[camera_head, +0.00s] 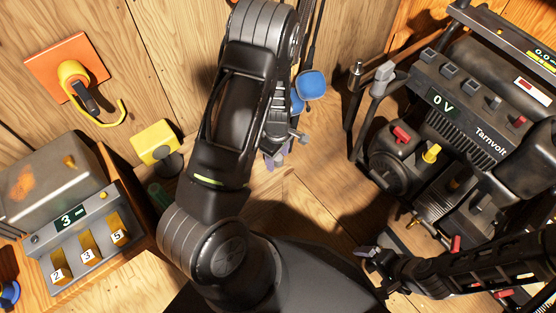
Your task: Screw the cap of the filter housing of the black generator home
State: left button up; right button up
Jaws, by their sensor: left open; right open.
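The black generator (470,137) stands at the right, with a display reading "0 V" and the name "Tarnvolt". A round black housing (390,170) sits on its near left side, beside a red lever (401,134) and a yellow knob (431,153). I cannot tell for certain which part is the filter housing cap or how it is seated. My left gripper (274,160) is partly hidden behind my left arm, well left of the generator, open and apparently empty. My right gripper (366,266) is open below the generator's near left corner, apart from the round housing.
A grey box (50,190) and a panel with numbered yellow keys (88,254) stand at the left. A yellow block (154,141) and an orange plate with a yellow hook (72,72) are behind. A blue object (311,85) is near my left gripper. Bare wooden floor (310,205) lies between the grippers.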

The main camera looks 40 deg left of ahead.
pick_arm(q)
jog(key=shift+c, duration=0.3)
grip_shut()
dwell(0.6)
